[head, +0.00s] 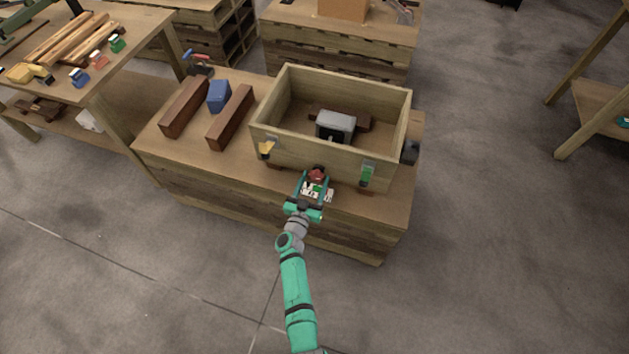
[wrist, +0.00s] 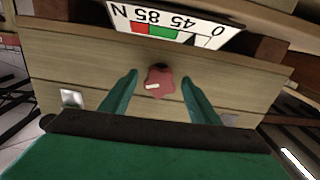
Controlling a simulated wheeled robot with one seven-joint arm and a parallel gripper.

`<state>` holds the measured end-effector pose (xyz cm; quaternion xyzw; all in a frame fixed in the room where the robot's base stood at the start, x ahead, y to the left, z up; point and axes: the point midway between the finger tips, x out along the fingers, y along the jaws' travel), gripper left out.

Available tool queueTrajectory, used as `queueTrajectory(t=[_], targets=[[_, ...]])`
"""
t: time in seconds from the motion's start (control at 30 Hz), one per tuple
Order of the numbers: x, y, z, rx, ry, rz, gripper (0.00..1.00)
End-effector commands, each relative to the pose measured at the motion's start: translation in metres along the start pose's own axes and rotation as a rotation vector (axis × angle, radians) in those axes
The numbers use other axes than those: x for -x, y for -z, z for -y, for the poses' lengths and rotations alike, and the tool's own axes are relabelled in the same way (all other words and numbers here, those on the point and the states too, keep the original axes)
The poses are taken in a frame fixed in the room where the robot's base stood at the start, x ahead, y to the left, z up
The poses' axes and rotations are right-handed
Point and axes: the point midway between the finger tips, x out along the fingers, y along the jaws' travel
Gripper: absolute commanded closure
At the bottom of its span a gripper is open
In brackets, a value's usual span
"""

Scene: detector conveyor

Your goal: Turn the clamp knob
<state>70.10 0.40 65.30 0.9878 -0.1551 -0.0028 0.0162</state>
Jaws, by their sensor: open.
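The clamp knob is a red lobed knob with a white mark, on the front wooden wall of an open box. It shows in the head view (head: 317,174) and mid-picture in the wrist view (wrist: 160,82). My gripper (head: 315,181) is open in front of that wall. In the wrist view its two green fingers (wrist: 160,79) stand left and right of the knob, with a gap on each side. I cannot tell how far the tips reach along the knob. A white dial plate (wrist: 175,22) with red and green bands and numbers, upside down, shows above the knob.
The wooden box (head: 275,139) holds a grey device (head: 336,124) and stands on a wooden bench (head: 190,163). A yellow part (head: 266,149) and a green part (head: 367,174) sit on its front wall. Brown bars (head: 230,118) and a blue block (head: 219,95) lie to the left.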

Motion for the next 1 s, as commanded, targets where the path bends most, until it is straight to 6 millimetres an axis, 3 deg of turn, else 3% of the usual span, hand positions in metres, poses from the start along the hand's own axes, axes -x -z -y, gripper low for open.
queueTrajectory(t=[0.17, 0.33, 0.67, 1.0], targets=[[0.0000, 0.0001, -0.0004, 0.000, -0.001, 0.000, 0.46], [-0.0001, 0.0000, -0.0009, 0.000, -0.001, 0.000, 0.85], [-0.0005, 0.0000, -0.0024, -0.037, -0.003, 0.000, 0.85], [-0.0005, 0.0000, -0.0020, -0.242, -0.003, 0.000, 0.85]])
